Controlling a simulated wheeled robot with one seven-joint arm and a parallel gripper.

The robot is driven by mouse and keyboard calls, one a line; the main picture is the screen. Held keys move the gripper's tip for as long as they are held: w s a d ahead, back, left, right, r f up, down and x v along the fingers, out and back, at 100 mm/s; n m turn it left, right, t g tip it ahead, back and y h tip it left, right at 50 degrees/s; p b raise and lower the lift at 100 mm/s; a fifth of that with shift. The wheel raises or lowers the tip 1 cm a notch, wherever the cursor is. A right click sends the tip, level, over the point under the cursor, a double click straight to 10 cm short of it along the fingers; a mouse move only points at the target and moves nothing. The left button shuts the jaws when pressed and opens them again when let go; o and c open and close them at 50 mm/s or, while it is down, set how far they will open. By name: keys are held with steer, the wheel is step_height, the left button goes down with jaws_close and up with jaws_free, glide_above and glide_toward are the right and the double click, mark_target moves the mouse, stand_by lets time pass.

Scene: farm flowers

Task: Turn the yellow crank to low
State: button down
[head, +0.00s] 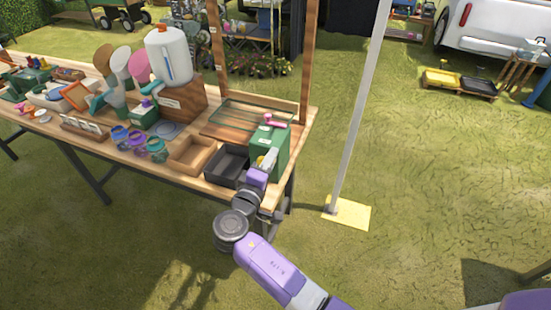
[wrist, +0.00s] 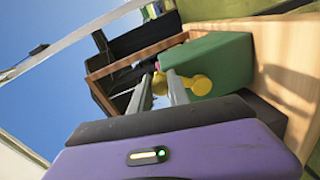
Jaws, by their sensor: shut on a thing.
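The yellow crank (wrist: 202,85) sticks out from the side of a green box (wrist: 222,60). Its round yellow end shows to the right of my gripper (wrist: 160,84) in the wrist view, and another yellow part lies between the two grey fingers. My gripper is shut on this crank. In the head view the green box (head: 283,146) stands at the table's front right corner, and my gripper (head: 268,160) is at its front left face. The crank is mostly hidden there by my gripper. I cannot read any low mark on the box.
A pink handle (head: 272,121) sits on top of the green box. A black tray (head: 226,165) and a wooden tray (head: 191,155) stand close on its left. A wooden post (head: 308,65) rises behind.

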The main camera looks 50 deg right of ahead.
steer(key=shift+w+a+r+n+p, duration=0.2)
steer(key=shift+w+n+p, duration=0.2)
steer(key=shift+n, duration=0.25)
steer(key=shift+w+a+r+n+p, duration=0.2)
steer(key=shift+w+n+p, duration=0.2)
steer(key=shift+n, duration=0.3)
steer(key=shift+w+a+r+n+p, duration=0.1)
steer(key=shift+w+r+n+p, duration=0.2)
steer(key=shift+n, duration=0.35)
steer(key=shift+w+f, duration=0.1)
steer(key=shift+w, duration=0.05)
steer(key=c, duration=1.3)
jaws_free()
steer(key=shift+o, duration=0.2)
steer(key=b+v, duration=0.1)
steer(key=v, duration=0.6)
steer(key=shift+a+b, duration=0.35)
steer(key=shift+a, duration=0.05)
